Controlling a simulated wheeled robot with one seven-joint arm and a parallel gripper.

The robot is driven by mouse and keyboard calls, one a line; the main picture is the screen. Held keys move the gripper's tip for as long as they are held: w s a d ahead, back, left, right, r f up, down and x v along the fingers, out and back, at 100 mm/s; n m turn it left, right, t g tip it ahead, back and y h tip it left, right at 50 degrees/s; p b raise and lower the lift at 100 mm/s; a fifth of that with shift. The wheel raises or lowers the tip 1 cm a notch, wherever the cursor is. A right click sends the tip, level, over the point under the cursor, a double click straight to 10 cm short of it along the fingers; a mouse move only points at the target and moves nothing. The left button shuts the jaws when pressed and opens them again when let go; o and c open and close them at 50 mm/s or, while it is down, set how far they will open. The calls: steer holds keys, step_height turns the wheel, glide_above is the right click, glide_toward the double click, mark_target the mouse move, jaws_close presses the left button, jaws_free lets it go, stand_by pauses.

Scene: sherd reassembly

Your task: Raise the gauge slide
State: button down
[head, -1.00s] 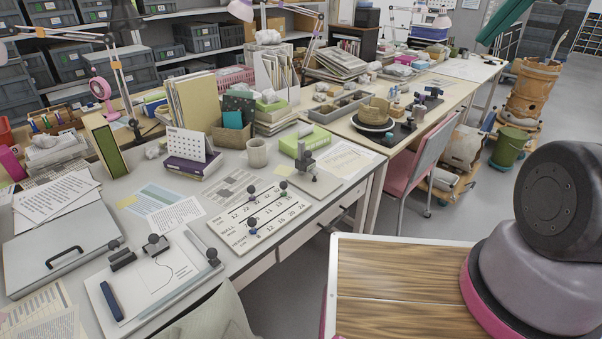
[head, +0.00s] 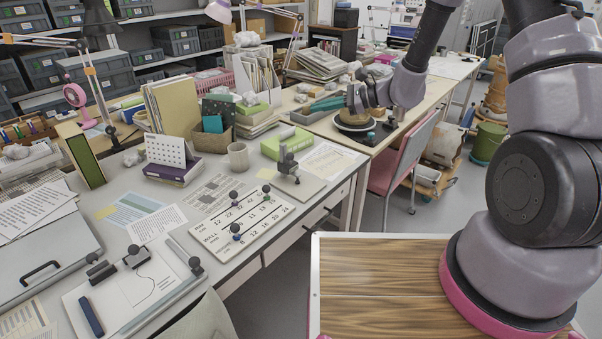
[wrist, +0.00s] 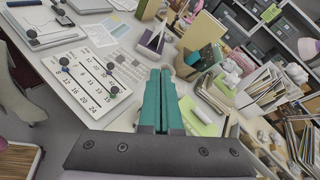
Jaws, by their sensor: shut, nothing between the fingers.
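The gauge is a small grey upright post with a slide (head: 288,160) on a flat pale base plate (head: 304,190), near the right end of the grey desk in the head view. I cannot tell how high the slide sits on the post. My gripper has slim teal fingers (head: 312,108) in the head view, held beyond the gauge over the far table. In the wrist view the fingers (wrist: 160,72) are together and empty, and they hide the gauge there. The gripper is apart from the gauge.
A lime-green box (head: 287,143) lies just behind the gauge and a mug (head: 238,156) stands to its left. A scale board with dark knobs (head: 240,220) lies in front-left. A pink chair (head: 400,155) stands to the right of the desk.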

steer(key=w+f+m+t, duration=0.2)
steer(key=f+m, duration=0.1)
steer(key=f, duration=0.5)
steer(key=w+f+m+t, duration=0.2)
steer(key=f+m, duration=0.1)
steer(key=f, duration=0.4)
steer(key=m+t+h, duration=0.2)
steer(key=m+h, duration=0.1)
steer(key=m, duration=0.1)
glide_toward(301, 179)
step_height(301, 179, up, 4)
steer(key=shift+w+f, duration=0.15)
steer(key=shift+w, duration=0.05)
steer(key=shift+w+a+f, duration=0.1)
steer(key=shift+a+f, duration=0.05)
steer(key=shift+f, duration=0.1)
steer(key=x, duration=0.9)
steer(key=shift+a+f, duration=0.1)
steer(key=shift+a, duration=0.1)
step_height(301, 179, up, 5)
steer(key=shift+r, duration=0.1)
steer(key=shift+d, duration=0.1)
